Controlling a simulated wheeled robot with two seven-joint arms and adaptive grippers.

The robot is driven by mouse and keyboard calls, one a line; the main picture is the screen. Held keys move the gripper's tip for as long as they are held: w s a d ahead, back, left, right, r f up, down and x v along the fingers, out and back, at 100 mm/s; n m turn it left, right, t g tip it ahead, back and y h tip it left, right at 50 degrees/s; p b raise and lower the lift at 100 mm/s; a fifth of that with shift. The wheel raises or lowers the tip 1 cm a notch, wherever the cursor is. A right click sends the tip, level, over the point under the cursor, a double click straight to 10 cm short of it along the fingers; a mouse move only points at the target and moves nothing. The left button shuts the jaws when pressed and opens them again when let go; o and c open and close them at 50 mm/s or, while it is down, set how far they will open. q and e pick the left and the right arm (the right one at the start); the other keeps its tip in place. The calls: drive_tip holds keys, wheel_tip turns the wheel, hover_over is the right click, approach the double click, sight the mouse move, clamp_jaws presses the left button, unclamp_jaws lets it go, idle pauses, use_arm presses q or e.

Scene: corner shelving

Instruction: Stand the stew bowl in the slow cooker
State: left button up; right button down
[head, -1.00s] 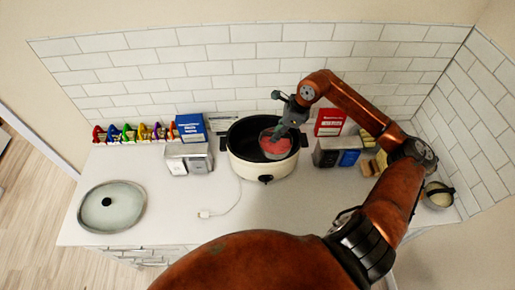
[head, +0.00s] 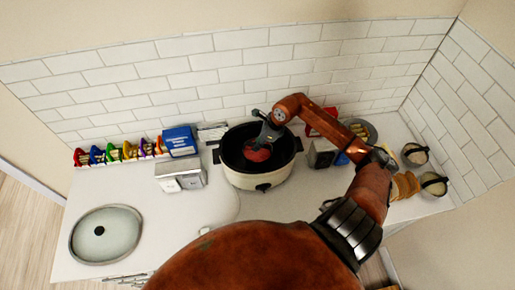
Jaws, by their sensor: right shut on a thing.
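The slow cooker (head: 262,181) is a cream pot with a black inside, standing uncovered near the back wall. The stew bowl (head: 258,155), with reddish stew in it, is within the cooker's opening. Whether its base touches the cooker's floor is hidden. My right gripper (head: 263,140) reaches in from the right and is shut on the bowl's rim at its far right side; the fingertips are small and partly hidden. My left gripper is out of view.
A glass lid (head: 105,236) lies on the left of the counter. Metal canisters (head: 181,176), a blue box (head: 180,141) and a row of colourful packets stand left of the cooker.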

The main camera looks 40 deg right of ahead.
drive_tip(key=f, duration=0.1)
drive_tip(key=f+p, duration=0.1)
drive_tip(key=shift+s+f, duration=0.2)
drive_tip(key=shift+f, duration=0.2)
drive_tip(key=shift+w+f, duration=0.1)
drive_tip(key=shift+f, duration=0.1)
drive_tip(key=c, duration=2)
unclamp_jaws()
drive_tip(key=shift+o, duration=0.2)
drive_tip(key=shift+d+r, duration=0.1)
drive_tip(key=shift+r, duration=0.15)
drive_tip(key=b+v, duration=0.3)
drive_tip(key=v, duration=0.7)
drive_tip(key=shift+s, duration=0.25)
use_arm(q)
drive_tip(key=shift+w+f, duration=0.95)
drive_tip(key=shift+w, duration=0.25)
use_arm(e)
drive_tip(key=shift+v, duration=0.8)
